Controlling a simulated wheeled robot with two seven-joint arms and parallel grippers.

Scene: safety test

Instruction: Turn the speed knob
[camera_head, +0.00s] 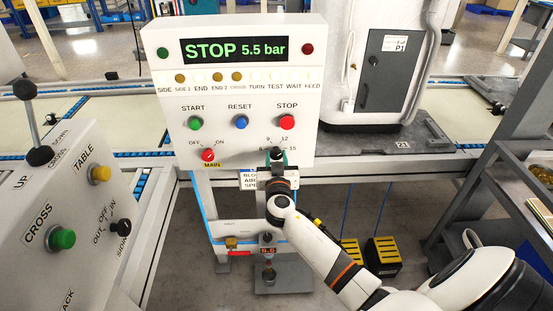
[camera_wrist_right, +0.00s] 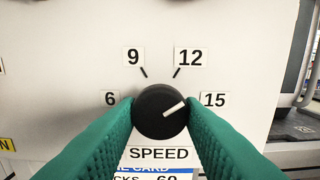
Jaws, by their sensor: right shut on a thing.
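The speed knob (camera_wrist_right: 157,118) is a round black knob on the white control panel (camera_head: 235,110). In the right wrist view its white pointer mark aims up and right, between the 12 and 15 labels and closer to 15. The labels 6, 9, 12 and 15 stand around it, with the SPEED label (camera_wrist_right: 159,153) below. My right gripper (camera_head: 277,157) has its green fingers on both sides of the knob, shut on it. My left gripper is not in view.
The panel's display (camera_head: 235,50) reads STOP 5.5 bar. Below it are the START (camera_head: 195,123), RESET (camera_head: 241,122) and STOP (camera_head: 287,121) buttons and the red MAIN switch (camera_head: 208,155). A second panel (camera_head: 70,205) stands at the left; a grey cart (camera_head: 500,150) at the right.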

